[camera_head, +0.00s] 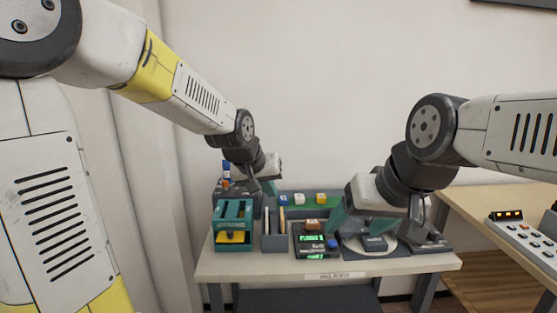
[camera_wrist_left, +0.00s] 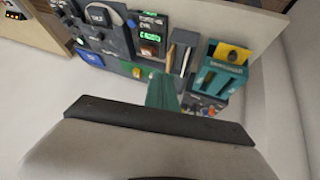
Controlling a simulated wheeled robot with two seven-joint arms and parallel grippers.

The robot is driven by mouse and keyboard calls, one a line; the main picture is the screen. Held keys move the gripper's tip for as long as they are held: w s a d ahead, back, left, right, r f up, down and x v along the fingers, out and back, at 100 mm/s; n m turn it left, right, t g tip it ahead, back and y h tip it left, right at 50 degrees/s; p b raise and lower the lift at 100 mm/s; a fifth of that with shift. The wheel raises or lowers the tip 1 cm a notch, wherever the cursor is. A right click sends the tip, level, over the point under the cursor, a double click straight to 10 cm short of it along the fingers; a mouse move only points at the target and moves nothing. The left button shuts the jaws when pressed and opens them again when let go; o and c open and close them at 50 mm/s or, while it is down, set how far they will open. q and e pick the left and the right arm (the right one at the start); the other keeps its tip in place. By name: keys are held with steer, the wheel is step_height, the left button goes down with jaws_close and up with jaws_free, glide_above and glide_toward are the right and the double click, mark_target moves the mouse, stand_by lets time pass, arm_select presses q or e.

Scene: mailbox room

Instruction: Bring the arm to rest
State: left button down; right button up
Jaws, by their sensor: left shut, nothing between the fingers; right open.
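My left arm reaches in from the left, over the back left of the table (camera_head: 215,266). Its left gripper (camera_head: 268,187) is shut and empty, with teal fingers that also show in the left wrist view (camera_wrist_left: 163,95). It is near the back of the teal device, apparently above the table items; exact height cannot be told. My right arm comes in from the right. Its right gripper (camera_head: 345,216) is open, its teal finger low over the table beside the black device with green displays; its other finger is mostly hidden.
The table holds a teal device (camera_head: 233,212) with a yellow part, a grey slotted holder (camera_head: 275,243), a black device (camera_head: 317,252) with green displays and a round plate (camera_head: 352,245). A white control panel (camera_head: 519,240) stands on a wooden table at right.

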arm_select(q)
steer(key=s+a+r, duration=0.1)
steer(key=s+a, duration=0.3)
steer(key=s, duration=0.3)
steer(key=s+a+r, duration=0.1)
steer(key=s+a, duration=0.3)
steer(key=s, duration=0.3)
steer(key=s+a+r+y, duration=0.1)
steer(key=s+a+r, duration=0.1)
steer(key=s+a, duration=0.2)
steer(key=s, duration=0.3)
steer(key=shift+s+a, duration=0.2)
steer(key=shift+s, duration=0.1)
